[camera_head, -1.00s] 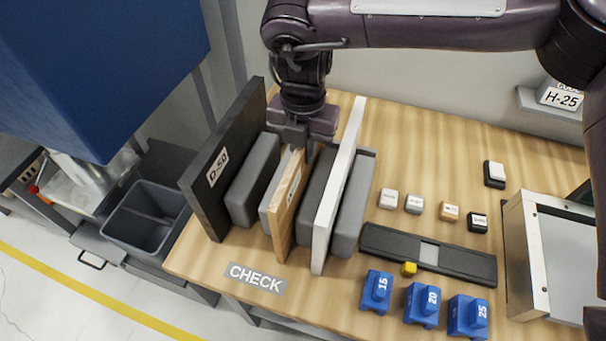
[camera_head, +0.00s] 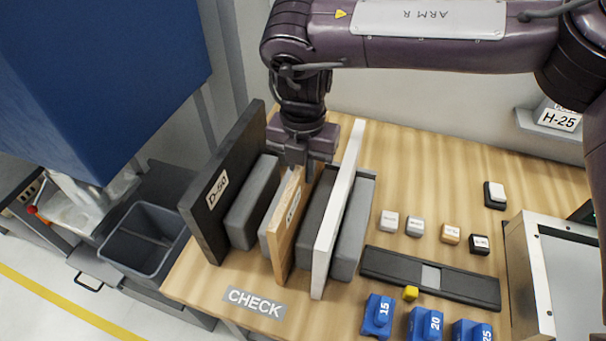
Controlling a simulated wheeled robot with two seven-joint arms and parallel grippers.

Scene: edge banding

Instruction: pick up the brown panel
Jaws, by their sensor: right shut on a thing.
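The brown panel (camera_head: 284,235) is a light wood-coloured board with a label, standing on edge between grey blocks on the table. My right gripper (camera_head: 302,172) is above its far upper end, pointing down, and is shut on the panel's top edge. The panel still stands in the slot between the blocks; whether its bottom touches the table I cannot tell. My left gripper is not in view.
A black panel marked D-50 (camera_head: 218,190) stands to the left and a white panel (camera_head: 327,240) to the right. Grey blocks (camera_head: 252,202) separate them. Blue blocks (camera_head: 378,314), a black rail (camera_head: 430,275) and small labelled cubes (camera_head: 415,226) lie right. A grey bin (camera_head: 146,240) is left.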

